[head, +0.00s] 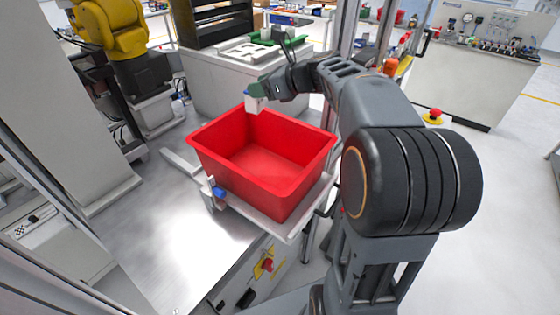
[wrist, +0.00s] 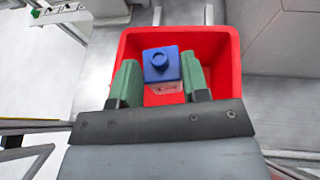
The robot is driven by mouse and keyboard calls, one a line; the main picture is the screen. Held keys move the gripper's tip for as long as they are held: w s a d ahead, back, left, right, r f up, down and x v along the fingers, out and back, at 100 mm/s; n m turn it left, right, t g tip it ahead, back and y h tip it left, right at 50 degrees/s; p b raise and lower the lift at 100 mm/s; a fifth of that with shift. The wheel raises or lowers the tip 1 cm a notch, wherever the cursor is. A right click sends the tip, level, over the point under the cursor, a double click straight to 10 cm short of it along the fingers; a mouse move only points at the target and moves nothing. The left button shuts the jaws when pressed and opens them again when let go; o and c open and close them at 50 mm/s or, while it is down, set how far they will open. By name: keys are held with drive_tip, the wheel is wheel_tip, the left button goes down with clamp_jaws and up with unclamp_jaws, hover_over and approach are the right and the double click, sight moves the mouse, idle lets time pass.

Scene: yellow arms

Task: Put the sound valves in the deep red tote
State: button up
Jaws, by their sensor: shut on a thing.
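The deep red tote (head: 208,147) stands open on a pale shelf, and the part of its floor I see in the head view is bare. My gripper (head: 259,91) has green fingers and hangs above the tote's far rim. It is shut on a valve, pale in the head view (head: 253,105), with a blue square top and round blue boss in the wrist view (wrist: 161,65). The wrist view shows the valve between both fingers with the red tote (wrist: 231,70) below. The valve's underside and its soundness cannot be told.
A grey machine (head: 215,88) with a white plate and green tray (head: 291,42) on top stands behind the tote. A yellow arm (head: 115,28) is at the upper left. A small blue part (head: 219,193) sits at the shelf's near left edge. A post (head: 345,45) rises behind my arm.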

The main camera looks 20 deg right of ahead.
sight(262, 106)
drive_tip(key=f+b, duration=0.4)
drive_tip(key=d+f+b, duration=0.1)
drive_tip(key=shift+f+b, duration=0.4)
drive_tip(key=o, duration=1)
drive_tip(key=shift+o, duration=0.2)
drive_tip(key=v, duration=1.3)
drive_tip(key=shift+s+d+r, duration=0.15)
drive_tip(key=shift+s+r, duration=0.1)
drive_tip(key=shift+s, duration=0.05)
